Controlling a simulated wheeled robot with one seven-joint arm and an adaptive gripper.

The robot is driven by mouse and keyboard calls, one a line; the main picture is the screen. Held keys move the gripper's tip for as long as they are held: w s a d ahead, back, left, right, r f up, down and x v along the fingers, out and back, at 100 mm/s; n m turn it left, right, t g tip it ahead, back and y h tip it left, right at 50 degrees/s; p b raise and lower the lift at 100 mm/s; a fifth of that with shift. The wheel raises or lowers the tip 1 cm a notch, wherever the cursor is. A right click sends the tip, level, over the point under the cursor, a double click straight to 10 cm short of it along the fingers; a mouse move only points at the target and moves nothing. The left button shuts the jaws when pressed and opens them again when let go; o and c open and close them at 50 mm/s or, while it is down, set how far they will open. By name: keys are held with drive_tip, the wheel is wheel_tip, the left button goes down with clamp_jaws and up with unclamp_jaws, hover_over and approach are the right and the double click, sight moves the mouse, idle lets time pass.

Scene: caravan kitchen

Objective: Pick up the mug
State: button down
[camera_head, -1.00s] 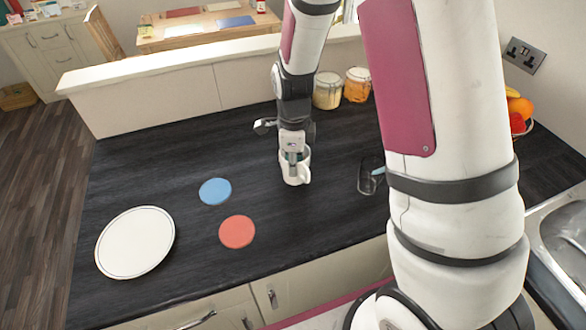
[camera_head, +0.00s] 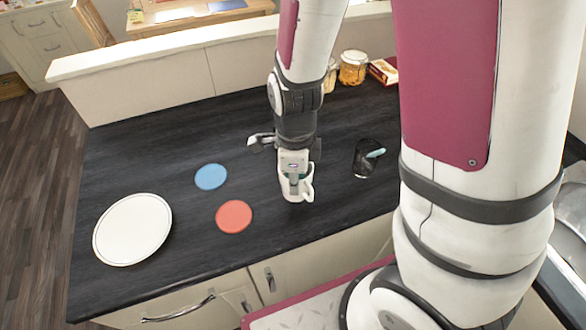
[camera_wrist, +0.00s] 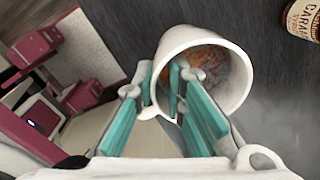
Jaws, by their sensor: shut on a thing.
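The white mug (camera_head: 291,192) is in my gripper (camera_head: 294,178) over the dark worktop, right of the red disc in the head view. A faint shadow lies under it, and I cannot tell there how far above the worktop it is. In the wrist view the mug (camera_wrist: 243,88) shows its open mouth, with something orange-brown inside. The teal fingers of my gripper (camera_wrist: 165,88) are shut on the mug's near wall, one finger inside the rim and one outside. The handle is at the right side of the mug in the head view.
A white plate (camera_head: 132,229), a blue disc (camera_head: 211,176) and a red disc (camera_head: 234,216) lie to the left. A dark glass (camera_head: 366,160) stands to the right. Jars (camera_head: 353,68) stand at the back by the low wall. A caramel syrup bottle (camera_wrist: 304,20) shows in the wrist view.

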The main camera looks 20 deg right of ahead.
drive_tip(key=shift+s+a+r+p, duration=0.1)
drive_tip(key=shift+s+a+p, duration=0.15)
drive_tip(key=shift+s, duration=0.5)
drive_tip(key=shift+s+a+r+p, duration=0.15)
drive_tip(key=shift+s+p, duration=0.1)
drive_tip(key=shift+s, duration=0.5)
drive_tip(key=shift+s+a+p, duration=0.2)
drive_tip(key=shift+s+p, duration=0.05)
drive_tip(key=shift+s, duration=0.5)
idle(1.6)
